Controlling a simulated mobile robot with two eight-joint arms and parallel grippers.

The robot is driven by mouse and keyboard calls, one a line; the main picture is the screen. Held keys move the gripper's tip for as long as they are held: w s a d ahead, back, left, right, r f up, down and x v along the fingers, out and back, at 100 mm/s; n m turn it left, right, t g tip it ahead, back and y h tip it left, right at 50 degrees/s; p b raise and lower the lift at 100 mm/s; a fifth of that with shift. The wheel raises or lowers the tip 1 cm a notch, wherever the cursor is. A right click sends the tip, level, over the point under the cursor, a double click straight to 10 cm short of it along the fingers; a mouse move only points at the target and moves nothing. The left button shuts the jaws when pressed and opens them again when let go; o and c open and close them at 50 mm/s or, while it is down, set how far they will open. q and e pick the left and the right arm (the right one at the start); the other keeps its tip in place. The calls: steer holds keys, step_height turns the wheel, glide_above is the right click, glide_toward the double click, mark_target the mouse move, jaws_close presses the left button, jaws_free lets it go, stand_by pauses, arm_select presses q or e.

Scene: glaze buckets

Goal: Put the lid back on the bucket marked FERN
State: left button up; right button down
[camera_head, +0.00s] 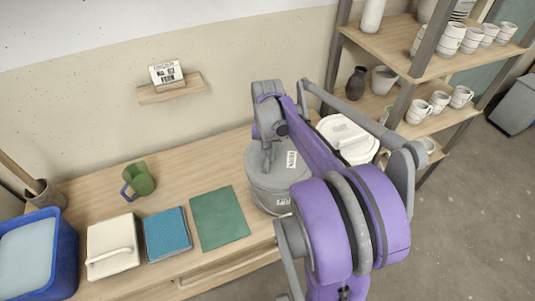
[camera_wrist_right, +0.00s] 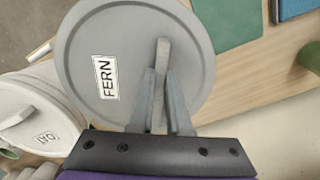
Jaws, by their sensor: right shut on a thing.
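The grey round lid (camera_head: 282,174) carries a white label; in the right wrist view the lid (camera_wrist_right: 120,35) reads FERN. My right gripper (camera_head: 268,152) is over the lid, and in the wrist view its two fingers (camera_wrist_right: 161,88) are shut on the lid's upright handle. The lid is over the mouth of the grey bucket (camera_head: 268,198), which has a label low on its front. I cannot tell whether the lid rests fully on the rim. The lid hides the bucket in the wrist view. My left gripper is not in view.
A white lidded bucket (camera_head: 346,138) stands close on the right, partly behind my arm. A card (camera_head: 166,73) stands on the wall ledge.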

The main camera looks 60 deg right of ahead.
steer(key=shift+c, duration=1.6)
jaws_free()
steer(key=shift+r, duration=0.2)
steer(key=shift+r+p, duration=1.7)
steer(key=shift+r, duration=0.55)
steer(key=shift+r+p, duration=0.7)
steer(key=shift+r, duration=0.4)
steer(key=shift+c, duration=0.2)
jaws_close()
